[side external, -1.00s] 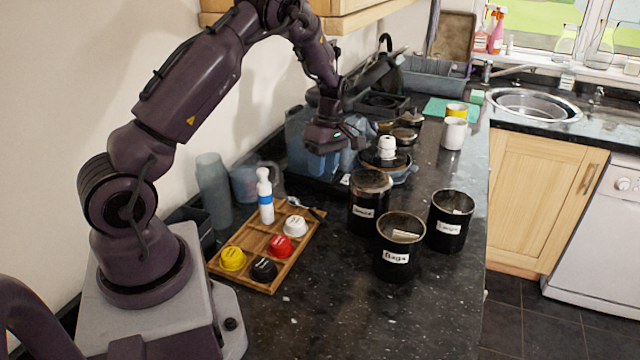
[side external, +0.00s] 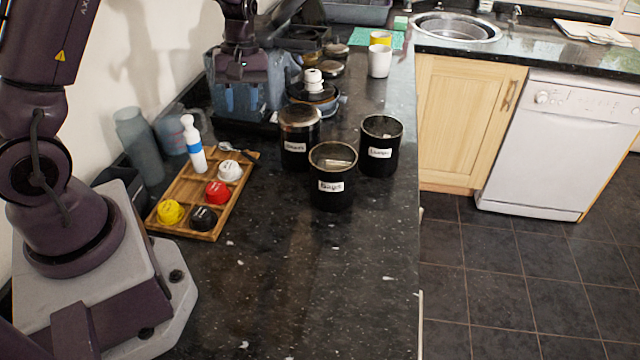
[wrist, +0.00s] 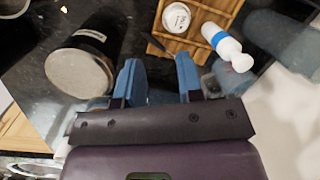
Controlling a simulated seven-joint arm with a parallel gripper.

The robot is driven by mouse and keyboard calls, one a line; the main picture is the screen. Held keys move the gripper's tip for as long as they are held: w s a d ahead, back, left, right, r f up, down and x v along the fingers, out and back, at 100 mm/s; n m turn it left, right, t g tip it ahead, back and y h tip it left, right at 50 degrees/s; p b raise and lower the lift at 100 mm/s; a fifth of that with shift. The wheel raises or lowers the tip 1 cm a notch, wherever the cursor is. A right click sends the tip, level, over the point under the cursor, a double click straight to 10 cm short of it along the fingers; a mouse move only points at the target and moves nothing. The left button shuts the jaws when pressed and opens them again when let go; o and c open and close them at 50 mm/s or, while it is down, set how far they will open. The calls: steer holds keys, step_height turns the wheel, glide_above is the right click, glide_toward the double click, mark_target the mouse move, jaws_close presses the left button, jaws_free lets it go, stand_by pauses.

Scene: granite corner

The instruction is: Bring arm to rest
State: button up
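My gripper (side external: 246,102) hangs over the back left part of the dark counter, above and behind the wooden tray, in the side view. In the wrist view, its two blue fingers (wrist: 158,72) stand apart with nothing between them. The wooden tray (side external: 227,207) holds yellow, black, red and white capsules. A white bottle with a blue band (side external: 194,146) stands at its back left. In the wrist view, a lidded dark jar (wrist: 80,70) lies left of the fingers and a white capsule (wrist: 177,17) beyond them. The upper arm is cut off by the top edge.
Three labelled dark jars (side external: 333,178) stand right of the gripper. A lidded dark pot (side external: 312,92) and a white mug (side external: 380,61) stand farther back. Grey-blue jugs (side external: 138,146) are near the wall. The front counter is clear.

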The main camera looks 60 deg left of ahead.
steer(key=s+d+r+m+t, duration=0.3)
steer(key=s+d+r+m, duration=0.3)
steer(key=d+r+m, duration=0.1)
steer(key=s+d+r+m+t+y, duration=0.1)
steer(key=s+d+r+m+t, duration=0.3)
steer(key=s+d+r+m, duration=0.3)
steer(key=d+r, duration=0.3)
steer(key=shift+d, duration=0.25)
steer(key=shift+r, duration=0.1)
